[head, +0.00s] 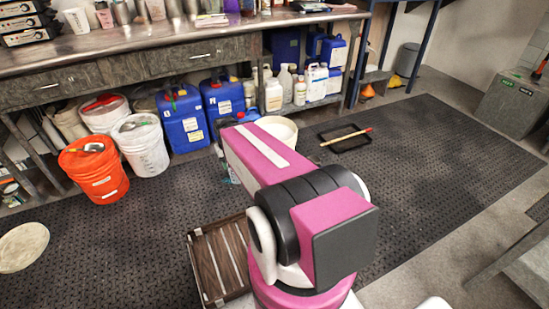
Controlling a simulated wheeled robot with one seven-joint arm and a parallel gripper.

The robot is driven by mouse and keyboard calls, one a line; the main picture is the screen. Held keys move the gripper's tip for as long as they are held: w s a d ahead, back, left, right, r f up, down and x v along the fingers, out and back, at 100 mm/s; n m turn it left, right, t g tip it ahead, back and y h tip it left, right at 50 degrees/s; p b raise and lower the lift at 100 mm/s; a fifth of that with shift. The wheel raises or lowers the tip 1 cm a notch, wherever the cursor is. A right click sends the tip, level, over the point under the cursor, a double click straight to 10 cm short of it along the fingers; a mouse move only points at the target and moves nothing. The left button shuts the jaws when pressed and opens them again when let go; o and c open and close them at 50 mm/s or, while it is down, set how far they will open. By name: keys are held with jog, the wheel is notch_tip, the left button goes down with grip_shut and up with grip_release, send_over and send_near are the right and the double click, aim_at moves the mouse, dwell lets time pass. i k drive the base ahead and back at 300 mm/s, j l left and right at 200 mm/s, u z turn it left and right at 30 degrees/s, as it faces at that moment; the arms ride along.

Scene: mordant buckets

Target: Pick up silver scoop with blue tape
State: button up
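A silver, rounded metal piece, perhaps a scoop (93,147), rests in the top of the orange bucket (95,179) at the left. Blue tape cannot be made out on it at this size. A white bucket (146,157) stands just right of the orange one, with a small dark item in its mouth that I cannot identify. Another white bucket (105,120) behind holds something red. My pink and black arm fills the lower middle of the view, well right of the buckets. My gripper is not visible.
Blue jugs (182,122) and white bottles stand under the long workbench (150,53). A pale tub (279,131) is partly behind my arm. A black tray (345,139) with a wooden-handled tool lies on the dark mat (430,160).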

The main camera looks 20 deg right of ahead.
aim_at(314, 159)
jog(key=i+l+z, duration=0.1)
jog(key=i+z, duration=0.2)
jog(key=z, duration=0.15)
jog(key=i+z, duration=0.25)
jog(key=z, duration=0.25)
jog(key=i+j+z, duration=0.15)
jog(key=i+z, duration=0.15)
jog(key=z, duration=0.15)
jog(key=i+j+z, duration=0.2)
jog(key=z, duration=0.3)
jog(key=i, duration=0.05)
